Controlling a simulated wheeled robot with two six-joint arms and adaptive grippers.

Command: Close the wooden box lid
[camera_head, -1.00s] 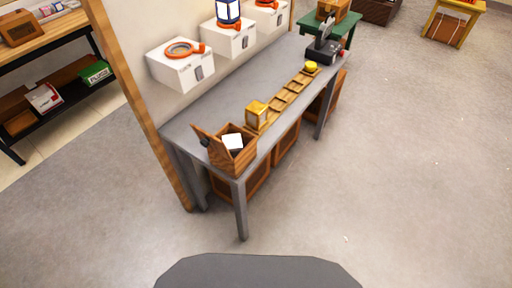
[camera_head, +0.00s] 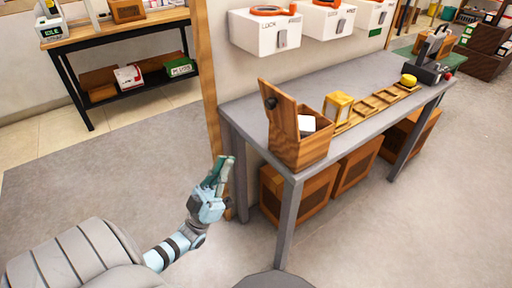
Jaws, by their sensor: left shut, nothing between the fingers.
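The wooden box (camera_head: 303,150) stands on the near end of the grey table (camera_head: 254,111). A white block-like thing (camera_head: 306,124) shows inside the box. My left gripper (camera_head: 221,165) is shut and empty, pointing up, to the left of the table's near end and apart from the box and lid. My right gripper is not in view.
A yellow lantern-like block (camera_head: 338,106), a wooden tray (camera_head: 372,106) and a black device (camera_head: 432,70) stand farther along the table. A wooden post (camera_head: 212,90) rises behind my left gripper. White wall boxes (camera_head: 268,32) hang above the table. Wooden crates (camera_head: 297,192) sit below it.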

